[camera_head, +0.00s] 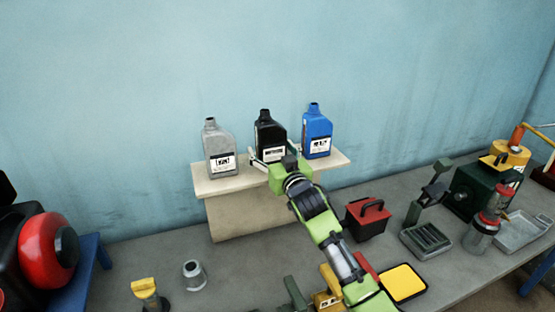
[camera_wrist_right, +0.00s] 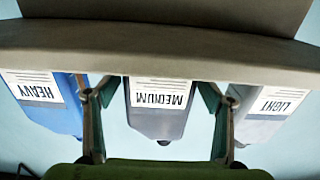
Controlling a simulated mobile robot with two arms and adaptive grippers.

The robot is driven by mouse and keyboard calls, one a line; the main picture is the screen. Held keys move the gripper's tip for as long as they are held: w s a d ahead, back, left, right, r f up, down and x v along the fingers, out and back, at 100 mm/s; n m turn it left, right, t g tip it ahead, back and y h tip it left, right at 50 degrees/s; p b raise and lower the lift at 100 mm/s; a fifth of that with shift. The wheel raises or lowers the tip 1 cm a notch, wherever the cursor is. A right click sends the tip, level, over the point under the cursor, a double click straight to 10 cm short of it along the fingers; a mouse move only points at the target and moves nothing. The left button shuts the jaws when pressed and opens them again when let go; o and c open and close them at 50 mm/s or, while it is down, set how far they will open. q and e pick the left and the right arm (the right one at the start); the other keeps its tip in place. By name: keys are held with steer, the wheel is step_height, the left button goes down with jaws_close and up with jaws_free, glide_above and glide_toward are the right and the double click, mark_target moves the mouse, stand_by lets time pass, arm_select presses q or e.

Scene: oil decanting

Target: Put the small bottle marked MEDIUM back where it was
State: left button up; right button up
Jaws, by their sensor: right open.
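The black bottle (camera_head: 268,136) stands upright on the raised beige shelf (camera_head: 222,188), between the grey bottle (camera_head: 218,145) and the blue bottle (camera_head: 317,128). In the right wrist view, which is upside down, its label reads MEDIUM (camera_wrist_right: 158,97). My right gripper (camera_head: 271,161) is at the front of this bottle. In the wrist view, the right gripper's fingers (camera_wrist_right: 158,112) are open, one on each side of the bottle, with visible gaps. The bottle's lower front is partly hidden by the gripper in the head view. My left gripper is not in view.
In the wrist view, the blue bottle (camera_wrist_right: 50,103) reads HEAVY and the grey one (camera_wrist_right: 265,113) reads LIGHT, both close beside my fingers. Below the shelf, the bench holds a red box (camera_head: 367,219), a small grey can (camera_head: 194,275) and green machinery (camera_head: 470,190).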

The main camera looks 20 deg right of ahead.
steer(key=s+b, duration=0.3)
steer(key=s, duration=0.8)
steer(key=shift+s+d, duration=0.15)
steer(key=shift+s, duration=0.25)
steer(key=shift+f, duration=0.1)
